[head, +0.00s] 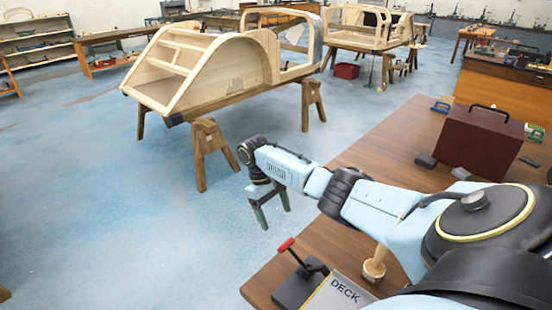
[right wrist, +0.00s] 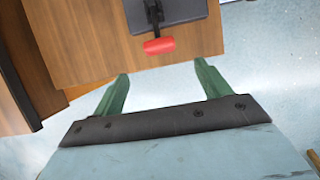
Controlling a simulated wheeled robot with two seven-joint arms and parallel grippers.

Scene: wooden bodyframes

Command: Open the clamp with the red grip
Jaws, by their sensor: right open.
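The clamp (head: 301,274) is a dark toggle clamp on a dark base near the front left edge of the brown table. Its red grip (head: 286,245) sticks up and to the left in the head view. In the right wrist view the red grip (right wrist: 159,46) lies just beyond the fingertips, between their lines. My right gripper (head: 273,219) has green fingers, spread apart and empty. It hangs past the table edge, up and left of the red grip, not touching it. In the right wrist view the gripper (right wrist: 165,70) is open. My left gripper is not in view.
On the table (head: 383,150) stand a dark red box (head: 482,140) with a handle, a wooden mallet-like piece (head: 374,266) and a DECK sign (head: 341,294) beside the clamp. Wooden bodyframes (head: 215,70) rest on trestles beyond. The blue floor left of the table is clear.

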